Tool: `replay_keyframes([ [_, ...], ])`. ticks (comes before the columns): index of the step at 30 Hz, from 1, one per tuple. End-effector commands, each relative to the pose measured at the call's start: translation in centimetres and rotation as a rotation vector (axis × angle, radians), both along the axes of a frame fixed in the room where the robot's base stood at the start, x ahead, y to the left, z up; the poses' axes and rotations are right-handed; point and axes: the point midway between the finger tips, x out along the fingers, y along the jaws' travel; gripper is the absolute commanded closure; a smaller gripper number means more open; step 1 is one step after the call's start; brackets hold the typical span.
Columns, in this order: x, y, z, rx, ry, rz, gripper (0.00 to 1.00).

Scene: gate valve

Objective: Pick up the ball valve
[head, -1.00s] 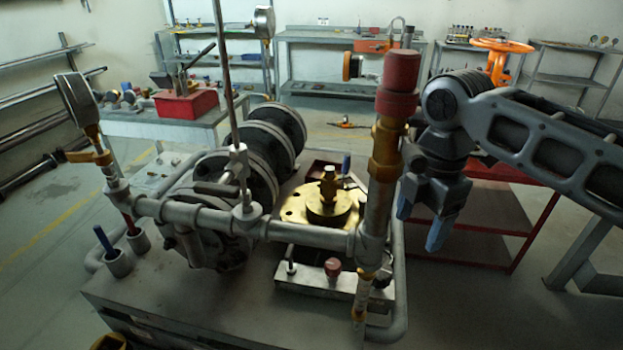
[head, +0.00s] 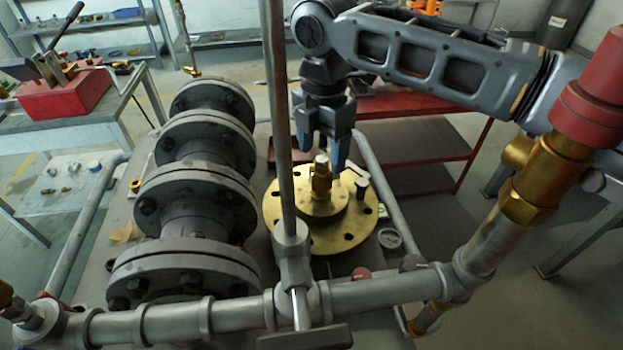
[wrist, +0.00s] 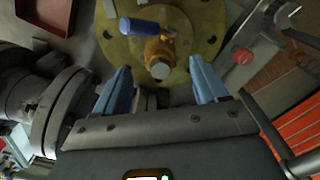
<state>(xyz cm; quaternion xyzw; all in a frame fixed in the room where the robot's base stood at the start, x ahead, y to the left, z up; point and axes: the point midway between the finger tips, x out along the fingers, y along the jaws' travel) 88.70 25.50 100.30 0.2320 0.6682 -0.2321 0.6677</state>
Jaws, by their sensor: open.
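The ball valve is a small brass body (head: 321,180) standing upright on a round brass flange (head: 282,222). In the wrist view the valve's brass body (wrist: 159,60) shows at top centre, with its blue lever handle (wrist: 138,26) pointing left. My gripper (head: 322,148) points down, just behind and above the valve in the head view. In the wrist view my gripper (wrist: 159,78) is open and empty, its blue fingers on either side below the valve. The fingers look clear of the valve; the exact height gap is hard to tell.
A row of dark flanged pipes (head: 205,205) stands left of the valve. A thin vertical rod (head: 277,110) and a grey horizontal pipe (head: 390,293) cross the foreground. A red-capped brass fitting (head: 545,165) rises at right. A red table (head: 420,160) stands behind.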

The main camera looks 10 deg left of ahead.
Motion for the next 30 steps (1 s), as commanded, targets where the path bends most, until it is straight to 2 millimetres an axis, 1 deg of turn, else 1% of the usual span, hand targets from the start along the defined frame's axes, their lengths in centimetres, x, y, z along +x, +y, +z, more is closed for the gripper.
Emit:
replay_keyframes([
  [5, 0.0, -0.1, -1.6, -0.002, 0.000, 0.000, 0.28],
  [12, 0.0, 0.0, -5.0, -0.001, 0.001, 0.001, 0.28],
  [14, 0.0, 0.0, -5.6, -0.001, 0.001, 0.000, 0.28],
  [18, 0.0, 0.0, -6.2, 0.001, -0.001, 0.001, 0.28],
  [23, 0.0, 0.0, -6.2, 0.001, -0.001, 0.001, 0.28],
  [30, 0.0, 0.0, -6.2, 0.001, -0.001, 0.001, 0.50],
])
